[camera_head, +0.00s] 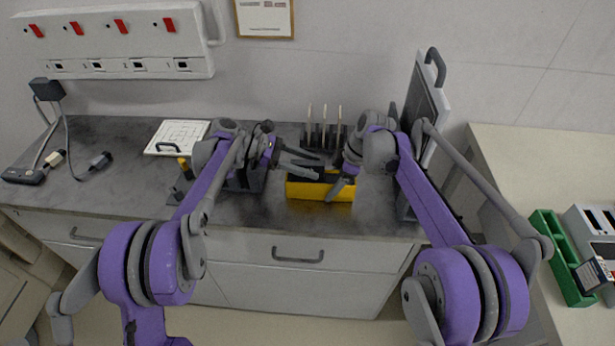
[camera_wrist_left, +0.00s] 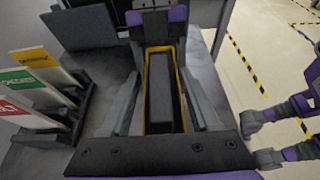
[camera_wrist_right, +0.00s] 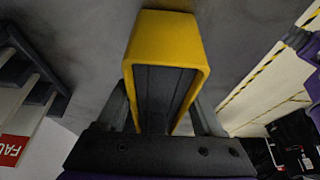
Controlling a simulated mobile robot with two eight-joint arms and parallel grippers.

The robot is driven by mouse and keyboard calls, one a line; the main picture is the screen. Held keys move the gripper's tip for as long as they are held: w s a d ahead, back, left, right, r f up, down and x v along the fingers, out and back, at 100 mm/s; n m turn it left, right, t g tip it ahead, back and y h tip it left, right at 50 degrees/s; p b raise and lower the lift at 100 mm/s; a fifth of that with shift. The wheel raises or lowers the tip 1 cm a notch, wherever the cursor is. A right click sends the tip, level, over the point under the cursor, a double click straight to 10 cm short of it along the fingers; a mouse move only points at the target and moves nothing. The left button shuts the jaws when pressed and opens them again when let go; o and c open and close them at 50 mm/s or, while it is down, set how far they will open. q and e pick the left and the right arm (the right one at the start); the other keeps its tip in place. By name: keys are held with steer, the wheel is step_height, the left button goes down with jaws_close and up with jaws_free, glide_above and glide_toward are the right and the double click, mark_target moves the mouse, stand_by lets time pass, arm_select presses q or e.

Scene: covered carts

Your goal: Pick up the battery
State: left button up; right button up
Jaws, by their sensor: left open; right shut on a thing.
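The battery, a long block with a yellow shell and a dark grey core (camera_head: 320,190), is at the counter's front middle; I cannot tell whether it touches the counter. My right gripper (camera_head: 338,178) is shut on it near its right end; in the right wrist view the yellow shell (camera_wrist_right: 165,40) fills the space ahead of the fingers. My left gripper (camera_head: 318,167) is open above and behind it. The fingers' contact is partly hidden.
A rack of upright cards (camera_head: 310,137) stands close behind the battery. A white board (camera_head: 177,137) and cables (camera_head: 68,150) lie left. The counter's front edge is near.

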arm_select(q)
steer(key=x, duration=0.3)
steer(key=shift+r, duration=0.1)
steer(key=shift+a, duration=0.1)
jaws_close()
stand_by(1.2)
